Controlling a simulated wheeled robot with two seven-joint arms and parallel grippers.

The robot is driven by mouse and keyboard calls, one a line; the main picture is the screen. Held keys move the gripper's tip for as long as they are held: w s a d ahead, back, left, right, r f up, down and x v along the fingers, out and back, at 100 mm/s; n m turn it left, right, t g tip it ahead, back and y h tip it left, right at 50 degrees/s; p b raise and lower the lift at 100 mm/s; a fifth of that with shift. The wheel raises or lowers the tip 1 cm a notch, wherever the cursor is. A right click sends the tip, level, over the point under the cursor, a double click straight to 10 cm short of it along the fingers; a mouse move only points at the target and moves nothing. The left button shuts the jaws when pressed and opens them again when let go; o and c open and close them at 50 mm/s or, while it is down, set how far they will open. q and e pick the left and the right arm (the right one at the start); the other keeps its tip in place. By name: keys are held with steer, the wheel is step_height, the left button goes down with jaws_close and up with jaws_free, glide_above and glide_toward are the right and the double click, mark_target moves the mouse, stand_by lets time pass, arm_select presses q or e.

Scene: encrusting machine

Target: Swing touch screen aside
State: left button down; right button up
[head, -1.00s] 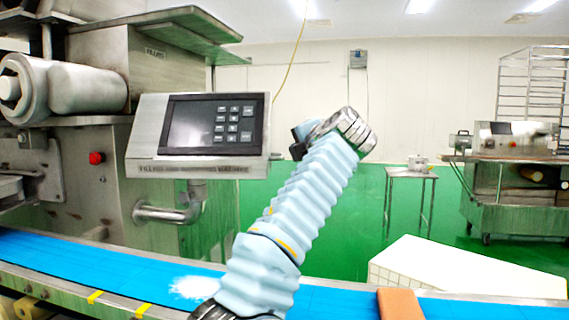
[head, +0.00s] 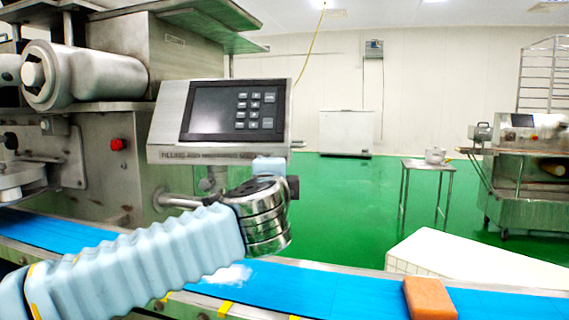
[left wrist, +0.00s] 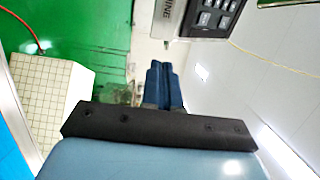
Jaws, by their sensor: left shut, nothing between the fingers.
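The touch screen (head: 220,110) is a grey metal panel with a dark display and a keypad, on a pipe-like arm (head: 180,201) beside the machine. Its lower edge and part of the keypad show at the top of the left wrist view (left wrist: 215,15). My left arm comes in from the left, with its wrist just below the panel's lower right corner. My left gripper is mostly hidden behind the wrist in the head view. In the left wrist view its blue fingers (left wrist: 160,66) are shut and empty, pointing toward the panel's lower edge; contact cannot be told. My right gripper is not in view.
A blue conveyor belt (head: 300,289) with white powder (head: 228,275) and an orange block (head: 430,299) runs along the front. The large machine (head: 105,165) stands left. A white box (head: 470,262), a small table (head: 428,165) and another machine (head: 520,190) stand right. Green floor lies open between.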

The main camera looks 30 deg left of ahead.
arm_select(q)
steer(key=p+x, duration=0.2)
steer(key=x, duration=1.2)
steer(key=shift+p, duration=0.4)
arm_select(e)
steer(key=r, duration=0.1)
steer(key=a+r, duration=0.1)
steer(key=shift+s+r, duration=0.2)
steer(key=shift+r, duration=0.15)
arm_select(q)
steer(key=shift+w, duration=0.1)
